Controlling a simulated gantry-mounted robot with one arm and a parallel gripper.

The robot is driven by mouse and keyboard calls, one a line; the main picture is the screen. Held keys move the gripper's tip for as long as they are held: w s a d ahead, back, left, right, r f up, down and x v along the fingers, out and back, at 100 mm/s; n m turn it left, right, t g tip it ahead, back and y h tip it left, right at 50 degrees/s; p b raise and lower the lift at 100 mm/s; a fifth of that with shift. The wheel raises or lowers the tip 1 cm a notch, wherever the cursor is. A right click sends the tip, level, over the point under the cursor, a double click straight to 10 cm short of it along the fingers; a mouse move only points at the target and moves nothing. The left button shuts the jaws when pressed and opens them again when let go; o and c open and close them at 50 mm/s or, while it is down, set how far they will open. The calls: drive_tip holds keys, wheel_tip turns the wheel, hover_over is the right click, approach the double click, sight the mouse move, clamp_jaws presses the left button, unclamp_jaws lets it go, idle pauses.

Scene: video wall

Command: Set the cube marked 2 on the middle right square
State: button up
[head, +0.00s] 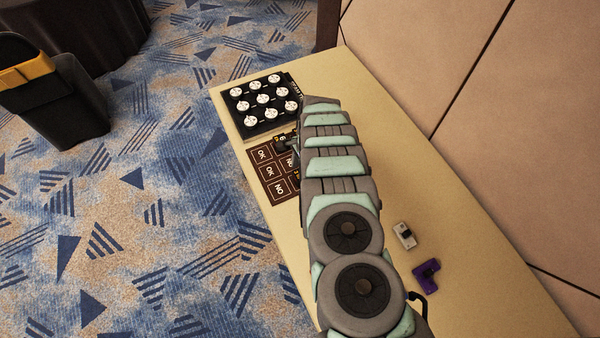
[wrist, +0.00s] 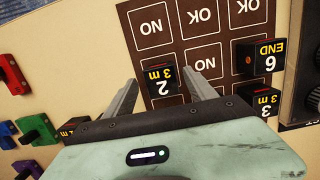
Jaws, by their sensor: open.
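The cube marked 2 (wrist: 161,87), black with yellow "3 m" on its side, shows upside down in the wrist view over the brown board (wrist: 222,30) of OK and NO squares. It covers the square beyond the NO square (wrist: 151,25), in the board's middle row on its right side as the labels read. My gripper (wrist: 162,88) is open, a finger on each side of the cube with gaps.
A cube marked 6 (wrist: 257,62) and a cube marked 3 (wrist: 258,102) stand on the board's right in the wrist view. Coloured blocks (wrist: 35,128) lie left. A black tray with white discs (head: 245,132) is beyond the board. A purple block (head: 425,272) lies near.

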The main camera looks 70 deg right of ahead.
wheel_tip(320, 180, up, 10)
drive_tip(key=d, duration=0.1)
drive_tip(key=shift+s, duration=0.45)
drive_tip(key=shift+d+r, duration=0.1)
